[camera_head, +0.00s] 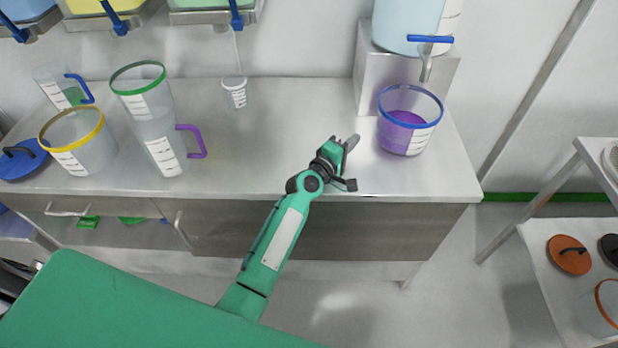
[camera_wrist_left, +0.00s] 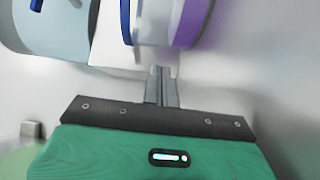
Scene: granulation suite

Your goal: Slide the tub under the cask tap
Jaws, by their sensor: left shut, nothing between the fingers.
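The tub (camera_head: 402,134) is clear with a blue rim and purple contents. The pale blue cask (camera_head: 405,22) sits on that block. Its tap (camera_head: 427,62) has a blue handle and a spout hanging just above the tub's back rim in the picture. My left gripper (camera_head: 352,142) is shut and empty, a short gap left of the tub. In the left wrist view its closed fingers (camera_wrist_left: 161,85) point toward the tub (camera_wrist_left: 185,24), and the cask (camera_wrist_left: 55,28) shows at upper left. My right gripper is not seen.
A small white cup (camera_head: 235,95) stands at the back. The bench middle (camera_head: 265,140) is clear. A side rack (camera_head: 545,262) with lids stands at right.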

